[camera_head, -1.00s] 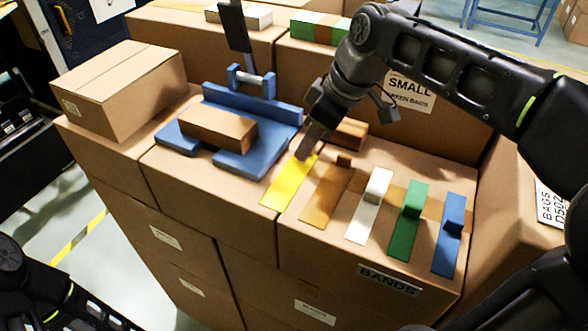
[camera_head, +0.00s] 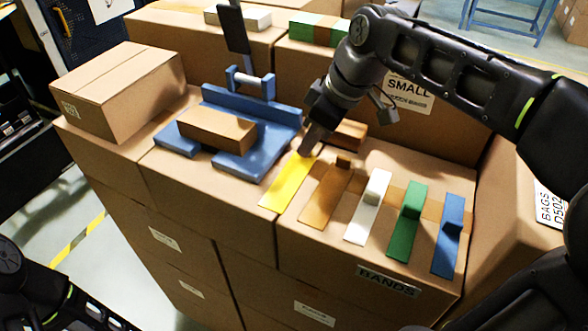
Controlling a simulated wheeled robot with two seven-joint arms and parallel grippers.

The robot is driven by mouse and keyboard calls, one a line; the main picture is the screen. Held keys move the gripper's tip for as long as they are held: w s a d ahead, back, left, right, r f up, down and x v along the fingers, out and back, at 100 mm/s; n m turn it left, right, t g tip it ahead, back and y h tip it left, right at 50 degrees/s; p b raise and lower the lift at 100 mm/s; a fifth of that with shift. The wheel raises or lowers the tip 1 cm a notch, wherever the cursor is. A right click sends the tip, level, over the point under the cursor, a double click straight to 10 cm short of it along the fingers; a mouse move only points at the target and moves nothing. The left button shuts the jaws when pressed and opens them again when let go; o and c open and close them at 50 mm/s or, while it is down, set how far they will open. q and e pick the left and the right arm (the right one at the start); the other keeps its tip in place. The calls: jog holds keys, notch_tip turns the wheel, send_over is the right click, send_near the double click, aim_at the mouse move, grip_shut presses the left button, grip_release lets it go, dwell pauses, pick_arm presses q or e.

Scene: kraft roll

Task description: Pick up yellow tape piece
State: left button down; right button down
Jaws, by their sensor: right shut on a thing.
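The yellow tape piece (camera_head: 286,185) is a flat strip on top of the cardboard box stack, leftmost in a row of coloured strips. My right gripper (camera_head: 309,151) points down at the strip's far end and is shut on it; the fingers hide that end. The strip still appears to lie along the box top. My left arm shows at the lower left, but its gripper is not in view.
Brown (camera_head: 325,196), white (camera_head: 368,207), green (camera_head: 407,222) and blue (camera_head: 449,235) strips lie to the right. A blue fixture (camera_head: 258,151) bearing a brown box (camera_head: 217,129) stands left of my gripper. A large carton (camera_head: 120,88) is at the left.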

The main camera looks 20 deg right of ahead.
notch_tip(320, 180, up, 10)
jog(key=p, duration=0.2)
dwell(0.3)
jog(key=shift+s, duration=0.1)
dwell(0.8)
